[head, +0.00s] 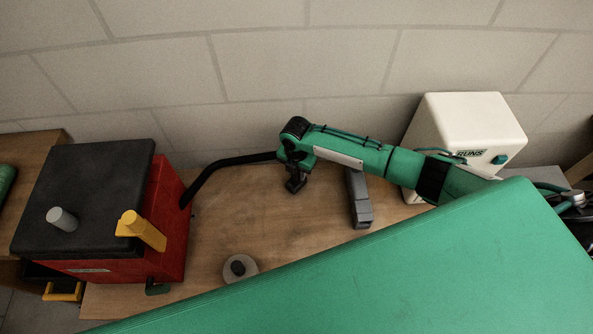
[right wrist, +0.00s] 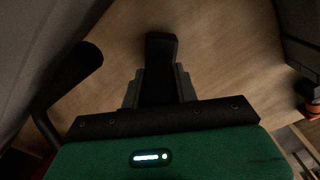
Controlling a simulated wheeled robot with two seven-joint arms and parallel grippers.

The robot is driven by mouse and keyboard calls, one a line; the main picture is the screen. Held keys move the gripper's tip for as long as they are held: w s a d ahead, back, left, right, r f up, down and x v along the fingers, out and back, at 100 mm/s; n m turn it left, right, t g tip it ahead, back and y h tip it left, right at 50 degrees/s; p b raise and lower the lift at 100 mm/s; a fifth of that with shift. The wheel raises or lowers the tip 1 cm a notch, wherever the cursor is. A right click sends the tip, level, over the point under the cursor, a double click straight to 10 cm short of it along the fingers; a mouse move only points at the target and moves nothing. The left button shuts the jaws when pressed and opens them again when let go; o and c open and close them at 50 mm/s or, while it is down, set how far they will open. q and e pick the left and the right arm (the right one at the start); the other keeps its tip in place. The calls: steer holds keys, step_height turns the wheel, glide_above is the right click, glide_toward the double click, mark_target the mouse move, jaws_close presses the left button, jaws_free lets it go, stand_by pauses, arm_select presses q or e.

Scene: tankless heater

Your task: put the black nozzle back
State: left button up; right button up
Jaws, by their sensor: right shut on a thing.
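My right gripper (head: 296,178) hangs above the wooden table, left of the grey block. It is shut on a black piece, which I take to be the black nozzle (right wrist: 161,52); it sticks out between the grey fingers (right wrist: 158,82) in the right wrist view. In the head view the piece is dark and hard to tell from the gripper. A black curved pipe (head: 216,168) rises from the red heater box (head: 172,220) toward my gripper. Its rounded end (right wrist: 86,58) shows left of the held piece, apart from it. My left gripper is out of view.
The red box has a dark lid (head: 90,185), a grey knob (head: 62,219) and a yellow handle (head: 142,230). A grey block (head: 359,205) stands on the table (head: 215,220). A round disc with a black knob (head: 240,267) lies in front. A white box (head: 460,125) stands right.

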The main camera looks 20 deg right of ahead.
steer(key=shift+f, duration=0.45)
steer(key=o, duration=1.1)
steer(key=shift+o, duration=0.2)
steer(key=shift+r, duration=0.1)
step_height(320, 180, up, 14)
steer(key=shift+f+b, duration=0.15)
steer(key=shift+b, duration=0.7)
